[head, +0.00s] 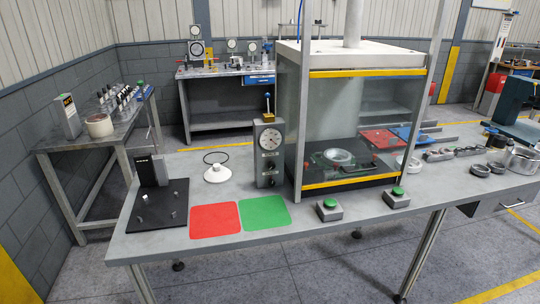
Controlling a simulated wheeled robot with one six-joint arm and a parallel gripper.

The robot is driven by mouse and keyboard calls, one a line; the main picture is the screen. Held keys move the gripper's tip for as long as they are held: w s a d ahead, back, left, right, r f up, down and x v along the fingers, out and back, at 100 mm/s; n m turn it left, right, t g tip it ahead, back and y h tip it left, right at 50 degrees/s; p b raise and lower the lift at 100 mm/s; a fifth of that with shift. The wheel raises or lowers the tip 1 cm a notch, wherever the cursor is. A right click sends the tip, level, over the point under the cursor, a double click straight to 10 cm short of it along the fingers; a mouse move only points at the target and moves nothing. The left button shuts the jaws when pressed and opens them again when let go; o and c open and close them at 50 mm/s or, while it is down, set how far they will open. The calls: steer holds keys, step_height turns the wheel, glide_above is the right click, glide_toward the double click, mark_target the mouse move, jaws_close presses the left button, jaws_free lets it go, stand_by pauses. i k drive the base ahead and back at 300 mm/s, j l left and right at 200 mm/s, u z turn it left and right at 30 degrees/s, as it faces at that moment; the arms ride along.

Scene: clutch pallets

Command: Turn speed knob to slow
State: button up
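A grey control box (268,178) stands upright on the workbench, left of the glazed press enclosure. Small dark fittings (270,164) sit below the dial. One of them may be the speed knob, but they are too small to tell, and no slow marking or setting can be read. My gripper is not in view.
The press enclosure (340,185) has yellow edges and holds a round metal part. Two green buttons (329,203) (397,191) stand before it. Red (215,220) and green (264,212) mats lie flat in front of the box. A black fixture (158,206) stands left, near a white round-based stand (217,174).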

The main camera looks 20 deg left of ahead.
mark_target(271, 182)
steer(key=i+j+u, duration=0.3)
steer(key=i+j, duration=0.35)
steer(key=j, duration=0.15)
steer(key=i+j+u, duration=0.25)
steer(key=i+j, duration=0.4)
